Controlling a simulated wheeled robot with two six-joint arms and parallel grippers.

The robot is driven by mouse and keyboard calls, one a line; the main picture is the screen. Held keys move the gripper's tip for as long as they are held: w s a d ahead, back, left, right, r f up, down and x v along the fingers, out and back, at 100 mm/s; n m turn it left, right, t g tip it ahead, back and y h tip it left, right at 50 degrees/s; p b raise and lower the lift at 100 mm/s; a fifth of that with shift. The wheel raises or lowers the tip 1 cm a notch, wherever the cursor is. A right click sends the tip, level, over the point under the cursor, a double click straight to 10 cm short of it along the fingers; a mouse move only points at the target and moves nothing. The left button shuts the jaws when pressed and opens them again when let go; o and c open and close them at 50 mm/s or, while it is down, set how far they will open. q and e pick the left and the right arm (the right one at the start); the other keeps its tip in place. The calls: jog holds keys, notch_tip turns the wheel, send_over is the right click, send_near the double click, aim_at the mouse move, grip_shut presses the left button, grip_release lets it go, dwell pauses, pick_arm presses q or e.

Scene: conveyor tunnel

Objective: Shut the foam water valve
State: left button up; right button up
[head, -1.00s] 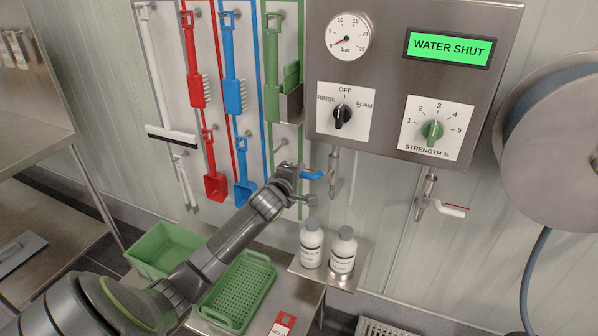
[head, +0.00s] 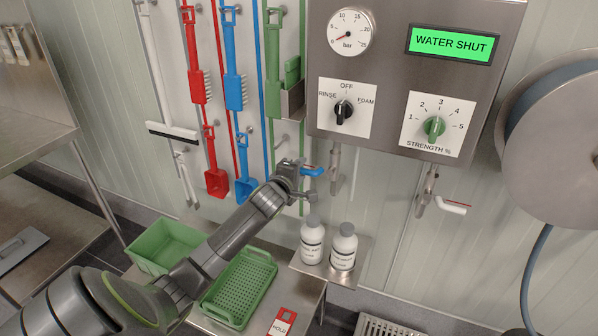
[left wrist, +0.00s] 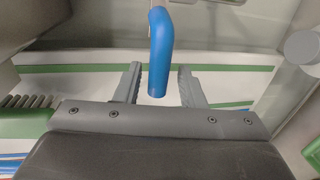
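A blue valve lever (head: 311,171) sticks out to the left from the left pipe (head: 334,166) under the steel control panel (head: 400,85). It lies crosswise to that pipe. The green display (head: 451,43) reads "WATER SHUT". My left gripper (head: 304,182) is at the lever's free end. In the left wrist view the blue lever (left wrist: 161,50) reaches between the two spread fingers, with a gap on each side. The gripper is open and holds nothing. A second valve with a white and red lever (head: 452,207) hangs under the panel's right side. My right gripper is out of view.
Two white bottles (head: 343,247) stand on a small shelf just below my left gripper. A black selector knob (head: 344,112) and a green strength knob (head: 434,128) sit on the panel. Brushes and scoops hang at left. A hose reel (head: 565,130) is at right.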

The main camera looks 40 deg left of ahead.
pick_arm(q)
jog(key=v, duration=1.7)
jog(key=shift+s, duration=0.15)
